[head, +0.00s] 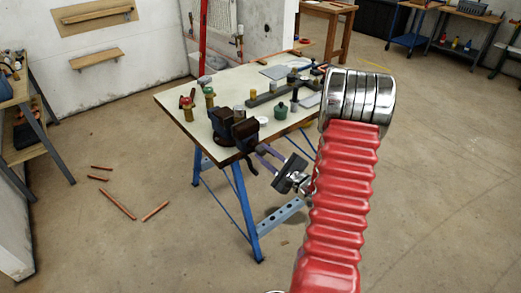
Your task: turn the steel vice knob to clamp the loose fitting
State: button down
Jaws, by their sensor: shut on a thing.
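The dark vice (245,129) is fixed at the near edge of the pale-topped workbench (222,92). My gripper (259,156) reaches in from the right, with its purple fingers at the front of the vice, just below the bench top. The fingers are closed around the vice's front end, where the knob is. The steel knob itself is too small and covered to make out clearly. I cannot tell which piece is the loose fitting, or whether anything sits between the vice jaws.
Brass valves with red (186,106) and green (209,97) tops stand on the bench's left side. A green pot (281,111) and several small parts stand to the right. Copper pipes (118,204) lie on the floor at left. The floor in front is open.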

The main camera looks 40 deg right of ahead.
jog(key=m, duration=0.3)
jog(key=shift+s+f+m, duration=0.15)
jog(key=shift+f+m, duration=0.2)
jog(key=shift+m, duration=0.05)
jog(key=shift+a, duration=0.1)
jog(key=c, duration=1.6)
grip_release()
jog(key=shift+r, duration=0.1)
jog(key=shift+c, duration=0.2)
jog(key=shift+r, duration=0.1)
